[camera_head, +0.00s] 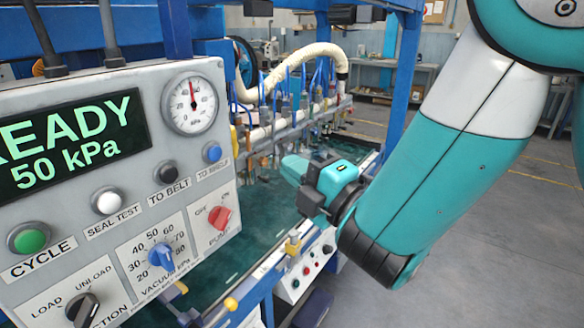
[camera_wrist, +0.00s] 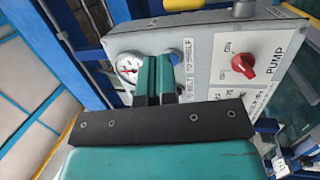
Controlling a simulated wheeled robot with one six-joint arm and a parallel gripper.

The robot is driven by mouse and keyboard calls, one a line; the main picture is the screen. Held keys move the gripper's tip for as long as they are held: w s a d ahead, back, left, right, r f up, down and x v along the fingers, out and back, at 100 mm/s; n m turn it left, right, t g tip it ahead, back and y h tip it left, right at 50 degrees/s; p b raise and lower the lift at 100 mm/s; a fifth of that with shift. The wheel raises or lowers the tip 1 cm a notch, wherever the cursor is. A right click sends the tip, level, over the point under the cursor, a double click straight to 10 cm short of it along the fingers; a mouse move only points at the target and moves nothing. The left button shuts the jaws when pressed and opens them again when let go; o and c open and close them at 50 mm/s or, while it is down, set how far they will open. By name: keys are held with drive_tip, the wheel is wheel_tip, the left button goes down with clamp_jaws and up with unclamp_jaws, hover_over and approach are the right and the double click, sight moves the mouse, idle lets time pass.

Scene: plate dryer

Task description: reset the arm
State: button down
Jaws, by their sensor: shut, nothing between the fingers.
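My gripper (camera_head: 291,167) is in the middle of the head view, at the end of my teal and white arm. Its fingers point left, over the green belt and to the right of the control panel (camera_head: 150,93). In the wrist view the two teal fingers (camera_wrist: 156,80) are together with nothing between them. They stand in front of the panel in that picture and hide part of it. The gripper appears apart from the panel in the head view.
The panel bears a "READY 50 kPa" display (camera_head: 72,143), a gauge (camera_head: 190,103), several buttons, a blue vacuum knob (camera_head: 161,256) and a red pump switch (camera_head: 220,216). Hoses and nozzles hang behind the gripper. A blue post (camera_head: 402,85) stands near my arm. Open floor lies right.

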drive_tip(key=w+d+f+m+g+h+b, duration=0.1)
drive_tip(key=d+f+m+h, duration=0.2)
drive_tip(key=d+m+h, duration=0.45)
drive_tip(key=d+f+m+g+h+b, duration=0.1)
drive_tip(key=d+f+m+h, duration=0.3)
drive_tip(key=m, duration=0.6)
drive_tip(key=s+d+m+g+y+b, duration=0.1)
drive_tip(key=s+m+g, duration=0.1)
drive_tip(key=s+g, duration=1)
drive_tip(key=s+r, duration=0.1)
drive_tip(key=s, duration=0.9)
drive_tip(key=shift+d, duration=0.4)
drive_tip(key=shift+y, duration=0.25)
